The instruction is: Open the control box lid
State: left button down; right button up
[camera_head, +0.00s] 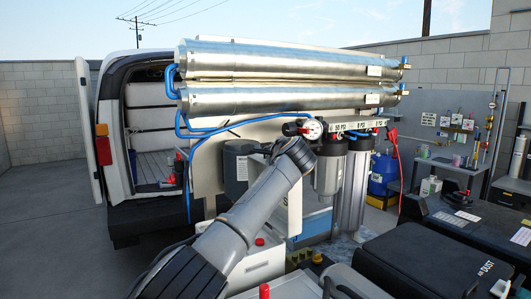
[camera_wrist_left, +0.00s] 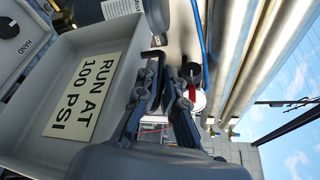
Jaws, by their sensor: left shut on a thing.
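The control box lid (camera_wrist_left: 128,55) is a pale grey tray-like cover with raised walls. A cream label reading RUN AT 100 PSI sits on its inner face. It stands swung up from the white control box (camera_head: 262,262). In the left wrist view, part of the box face with a black knob marked HAND (camera_wrist_left: 10,28) shows at the upper left. My left gripper (camera_wrist_left: 160,92) is shut at the lid's edge, with a dark piece between its fingers. The exact contact is partly hidden. In the head view my left arm hides the gripper's fingertips. My right gripper is not in view.
Two long metal membrane tubes (camera_head: 285,98) run above, with blue hoses at their left end. A pressure gauge (camera_head: 313,129) and filter housings (camera_head: 330,170) stand close behind my left wrist. An open van (camera_head: 150,130) is at the left. Black cases fill the lower right.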

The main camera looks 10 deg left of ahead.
pick_arm(q)
jog(key=shift+w+d+r, duration=0.1)
jog(key=shift+r, duration=0.1)
dwell(0.3)
jog(key=c, duration=1.7)
grip_release()
jog(key=shift+f, duration=0.1)
jog(key=shift+s+d, duration=0.2)
jog(key=shift+s, duration=0.3)
jog(key=v, duration=1.1)
jog(key=shift+a, duration=0.1)
